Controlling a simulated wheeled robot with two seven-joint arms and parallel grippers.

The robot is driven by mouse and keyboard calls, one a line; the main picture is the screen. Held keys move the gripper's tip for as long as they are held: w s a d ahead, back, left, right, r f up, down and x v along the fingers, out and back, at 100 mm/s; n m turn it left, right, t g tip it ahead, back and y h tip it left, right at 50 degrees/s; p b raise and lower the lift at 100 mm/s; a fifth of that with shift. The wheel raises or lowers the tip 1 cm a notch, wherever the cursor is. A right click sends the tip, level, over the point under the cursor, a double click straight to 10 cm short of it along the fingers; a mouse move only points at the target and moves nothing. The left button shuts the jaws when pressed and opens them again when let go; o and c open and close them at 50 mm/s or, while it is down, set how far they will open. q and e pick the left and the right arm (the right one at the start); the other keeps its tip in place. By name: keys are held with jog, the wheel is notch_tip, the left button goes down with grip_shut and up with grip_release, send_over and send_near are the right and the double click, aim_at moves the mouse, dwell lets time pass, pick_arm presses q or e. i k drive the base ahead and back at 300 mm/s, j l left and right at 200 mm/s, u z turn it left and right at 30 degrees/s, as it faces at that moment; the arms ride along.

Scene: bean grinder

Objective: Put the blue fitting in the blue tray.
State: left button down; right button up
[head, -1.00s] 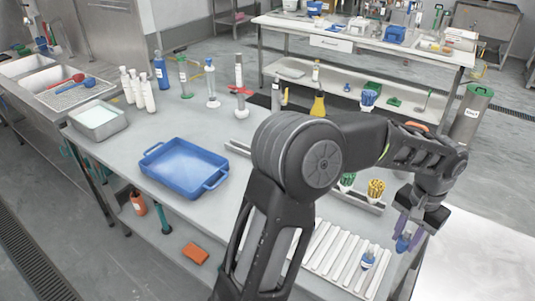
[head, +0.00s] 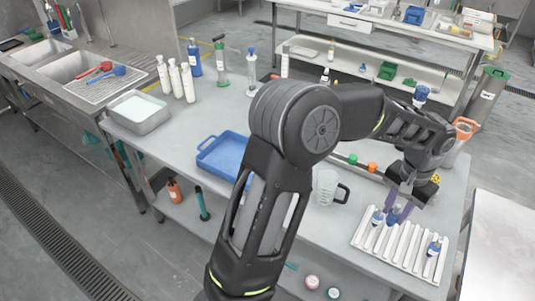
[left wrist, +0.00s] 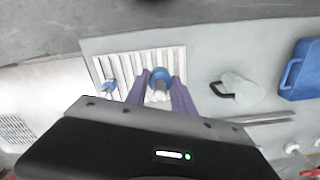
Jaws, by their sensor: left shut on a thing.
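My left gripper (head: 398,208) is shut on a blue fitting (head: 394,215) above the far left part of a white ribbed rack (head: 392,258). In the left wrist view the fitting (left wrist: 160,78) shows between the two purple fingers, its lower part pale. I cannot tell whether it touches the rack. The blue tray (head: 206,158) lies to the left on the table, partly hidden behind my arm. It also shows at the right edge of the left wrist view (left wrist: 298,72). My right gripper is not in view.
A clear jug (head: 327,187) with a black handle stands between rack and tray. White bottles (head: 175,79) and a metal pan (head: 139,112) stand at the far left.

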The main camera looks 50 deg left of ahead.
aim_at(222, 155)
jog(key=k+j, duration=0.1)
jog(key=j, duration=0.35)
jog(key=k+j, duration=0.1)
jog(key=j, duration=0.8)
jog(key=k+j, duration=0.15)
jog(key=j, duration=0.25)
jog(key=i+j, duration=0.1)
jog(key=j, duration=0.25)
jog(key=i+j, duration=0.15)
jog(key=j, duration=0.2)
